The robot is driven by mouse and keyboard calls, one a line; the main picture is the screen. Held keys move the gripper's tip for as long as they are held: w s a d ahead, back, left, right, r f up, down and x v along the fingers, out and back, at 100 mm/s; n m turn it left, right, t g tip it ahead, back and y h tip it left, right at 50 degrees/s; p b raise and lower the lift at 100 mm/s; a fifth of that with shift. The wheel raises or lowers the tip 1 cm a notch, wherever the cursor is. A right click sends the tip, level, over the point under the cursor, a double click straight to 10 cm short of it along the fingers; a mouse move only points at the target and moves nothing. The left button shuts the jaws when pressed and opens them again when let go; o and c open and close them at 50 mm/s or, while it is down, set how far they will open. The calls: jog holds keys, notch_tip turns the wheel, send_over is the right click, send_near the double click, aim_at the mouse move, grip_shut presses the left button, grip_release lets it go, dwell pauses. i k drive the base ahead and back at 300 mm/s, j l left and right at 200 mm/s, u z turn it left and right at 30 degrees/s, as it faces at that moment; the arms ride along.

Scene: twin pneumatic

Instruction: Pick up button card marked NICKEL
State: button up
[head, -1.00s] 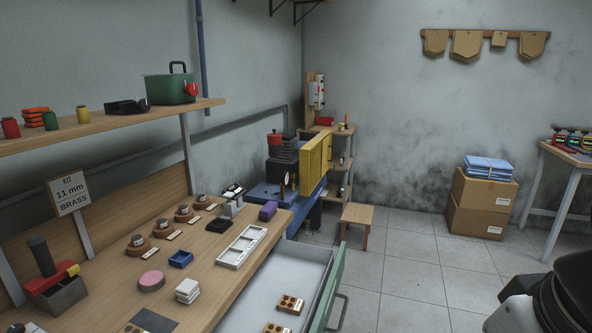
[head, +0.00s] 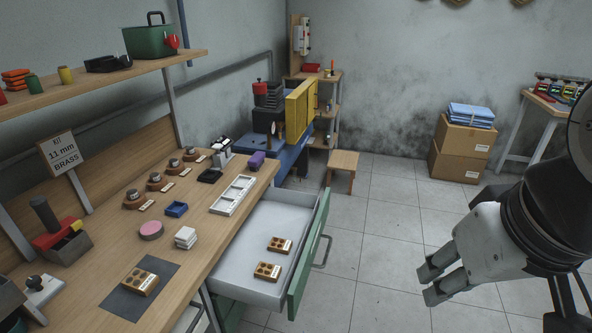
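Two wooden-brown button cards with dark round spots lie in the open drawer, one farther back (head: 280,246) and one nearer (head: 267,271). A third similar card (head: 139,283) lies on a dark mat (head: 119,300) on the bench. Each has a small pale label, too small to read, so I cannot tell which is marked NICKEL. My gripper (head: 428,284) hangs at the right over the floor, beyond the drawer front and apart from every card. Its two fingers are parted and nothing shows between them.
The green-fronted drawer (head: 309,255) stands pulled out from the bench (head: 190,244). Floor right of the drawer is clear.

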aim_at(139, 281)
jog(key=u, duration=1.25)
jog(key=i+j+z, duration=0.1)
jog(key=i+j, duration=0.15)
